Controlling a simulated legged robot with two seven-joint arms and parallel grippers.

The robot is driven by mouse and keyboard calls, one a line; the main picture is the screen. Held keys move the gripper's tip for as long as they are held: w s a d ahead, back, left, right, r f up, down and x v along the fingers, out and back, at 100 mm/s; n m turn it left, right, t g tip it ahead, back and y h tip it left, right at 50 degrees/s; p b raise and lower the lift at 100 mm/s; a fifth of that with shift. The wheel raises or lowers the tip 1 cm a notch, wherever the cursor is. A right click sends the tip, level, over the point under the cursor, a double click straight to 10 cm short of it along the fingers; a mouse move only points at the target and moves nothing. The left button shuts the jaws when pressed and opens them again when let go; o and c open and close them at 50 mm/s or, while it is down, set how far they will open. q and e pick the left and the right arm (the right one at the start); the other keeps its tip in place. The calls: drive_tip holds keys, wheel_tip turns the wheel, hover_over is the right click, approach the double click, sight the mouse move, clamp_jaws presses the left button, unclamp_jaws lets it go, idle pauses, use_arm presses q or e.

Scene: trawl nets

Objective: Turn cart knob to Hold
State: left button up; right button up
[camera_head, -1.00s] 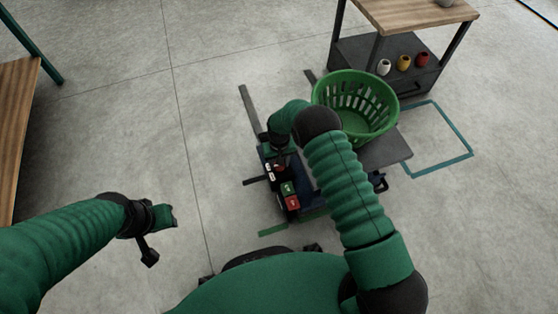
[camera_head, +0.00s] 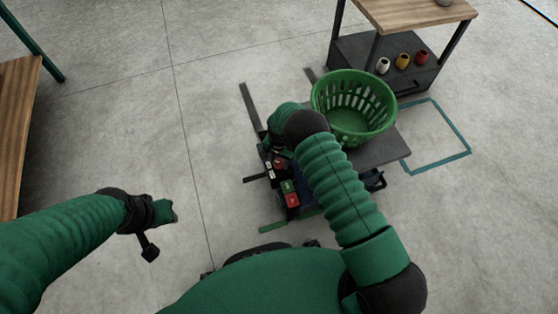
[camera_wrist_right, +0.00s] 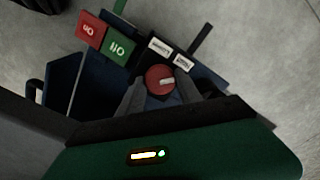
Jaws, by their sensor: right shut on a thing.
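The red cart knob (camera_wrist_right: 160,79) has a white pointer mark that points to the right in the right wrist view. My right gripper (camera_wrist_right: 165,88) is shut on it, with one grey finger on each side. Two white labels (camera_wrist_right: 171,53) sit beside the knob on the dark blue panel; their words are too small to read surely. In the head view my right gripper (camera_head: 274,147) is over the cart's panel, and my arm covers part of the cart (camera_head: 308,190). My left gripper (camera_head: 164,212) hangs over bare floor at left; its jaws are unclear.
A red pad (camera_wrist_right: 90,30) and a green pad (camera_wrist_right: 117,48) are beside the labels. A green basket (camera_head: 352,122) stands on the cart's grey platform (camera_head: 385,150). A shelf table (camera_head: 415,12) with small pots is behind. A wooden table (camera_head: 15,120) is at left. Floor between is clear.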

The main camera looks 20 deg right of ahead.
idle(0.5)
drive_tip(key=o, duration=1.4)
drive_tip(key=shift+c, duration=0.2)
wheel_tip(320, 180, up, 17)
drive_tip(key=p, duration=0.7)
drive_tip(key=shift+f+p, duration=0.15)
drive_tip(key=shift+p, duration=0.15)
